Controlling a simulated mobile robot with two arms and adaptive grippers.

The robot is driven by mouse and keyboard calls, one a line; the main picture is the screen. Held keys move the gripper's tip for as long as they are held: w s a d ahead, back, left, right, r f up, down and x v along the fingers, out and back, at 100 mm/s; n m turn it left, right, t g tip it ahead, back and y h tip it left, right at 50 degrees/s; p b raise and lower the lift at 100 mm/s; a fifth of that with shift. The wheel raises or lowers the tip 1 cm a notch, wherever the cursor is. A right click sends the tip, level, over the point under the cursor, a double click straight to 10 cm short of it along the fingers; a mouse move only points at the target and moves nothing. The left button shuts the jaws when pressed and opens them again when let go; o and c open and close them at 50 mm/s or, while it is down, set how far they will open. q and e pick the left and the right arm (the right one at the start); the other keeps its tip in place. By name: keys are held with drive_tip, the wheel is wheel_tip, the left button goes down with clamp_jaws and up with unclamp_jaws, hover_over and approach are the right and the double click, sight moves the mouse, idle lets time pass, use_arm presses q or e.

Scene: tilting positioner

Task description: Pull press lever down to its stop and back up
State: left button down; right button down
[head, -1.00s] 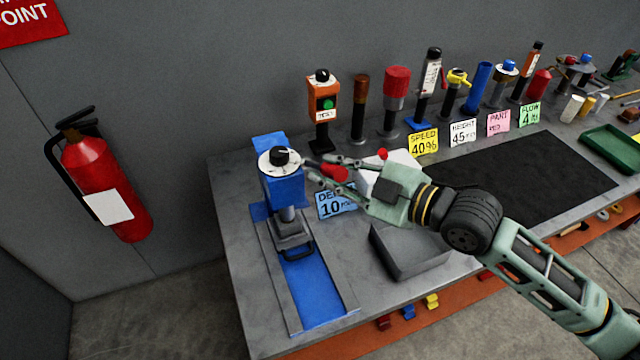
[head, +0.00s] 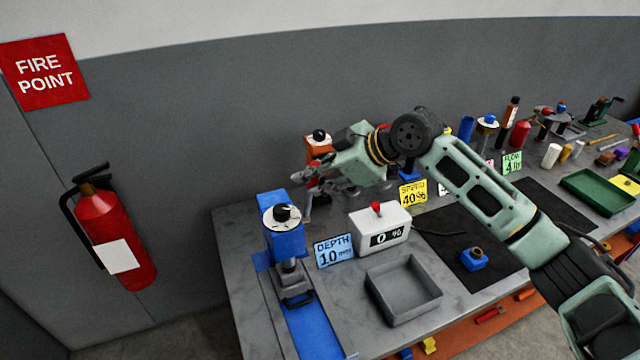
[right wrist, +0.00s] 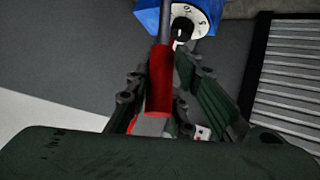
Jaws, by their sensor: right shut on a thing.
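The press (head: 284,240) is blue, with a white dial and black knob on its head, and stands at the near left of the bench. My right gripper (head: 308,182) is raised above and just right of the press head. In the right wrist view, the red lever grip (right wrist: 160,80) lies between the fingers, which are shut on it. Its rod runs toward the blue press head (right wrist: 150,14) and white dial. In the head view the fingers mostly hide the lever grip. My left gripper is out of view.
A white readout box (head: 381,230) with a red knob, a blue depth card (head: 334,251) and a grey tray (head: 403,290) stand right of the press. An orange button post (head: 318,143) is close behind my gripper. A fire extinguisher (head: 115,238) is at left.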

drive_tip(key=shift+w+a+r, duration=0.1)
drive_tip(key=shift+w+r, duration=0.2)
drive_tip(key=shift+w, duration=0.1)
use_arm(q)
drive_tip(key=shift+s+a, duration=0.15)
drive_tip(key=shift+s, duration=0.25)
use_arm(e)
drive_tip(key=c, duration=1.9)
unclamp_jaws()
drive_tip(key=shift+r, duration=0.1)
drive_tip(key=shift+c, duration=0.2)
drive_tip(key=o, duration=0.4)
drive_tip(key=shift+w+f, duration=0.15)
drive_tip(key=shift+f, duration=0.05)
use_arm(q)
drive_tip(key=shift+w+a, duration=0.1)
